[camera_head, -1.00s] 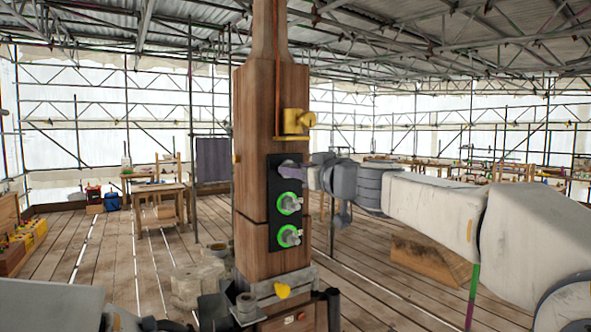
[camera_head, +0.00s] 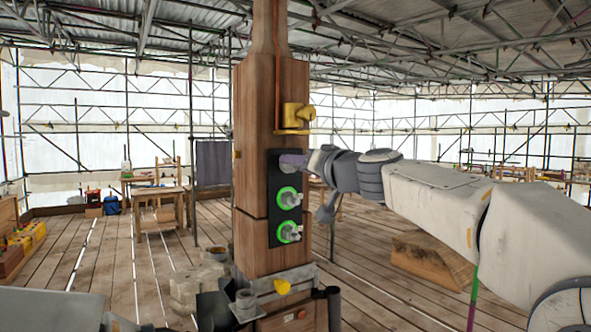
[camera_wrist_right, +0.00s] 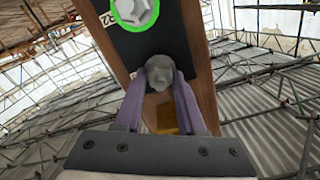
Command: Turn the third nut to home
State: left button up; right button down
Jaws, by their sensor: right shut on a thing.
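The wooden spire post (camera_head: 258,240) stands upright in the middle of the head view. A black plate (camera_head: 273,216) on its face carries three nuts in a column. The middle nut (camera_head: 287,198) and bottom nut (camera_head: 289,233) have lit green rings.
A yellow fitting (camera_head: 295,117) sits on the post above the plate. A metal clamp (camera_head: 270,287) surrounds the post's base. A wooden table (camera_head: 160,192) stands far behind on the left. A timber block (camera_head: 430,258) lies on the floor at right.

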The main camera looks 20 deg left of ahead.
jog(key=m+p, duration=0.1)
jog(key=m, duration=1)
jog(key=m+p, duration=0.1)
jog(key=m, duration=1.1)
jog(key=m+p, duration=0.2)
jog(key=m, duration=1)
jog(key=shift+f, duration=0.3)
jog(key=shift+m, duration=0.4)
jog(key=c, duration=0.5)
grip_release()
jog(key=shift+s, duration=0.1)
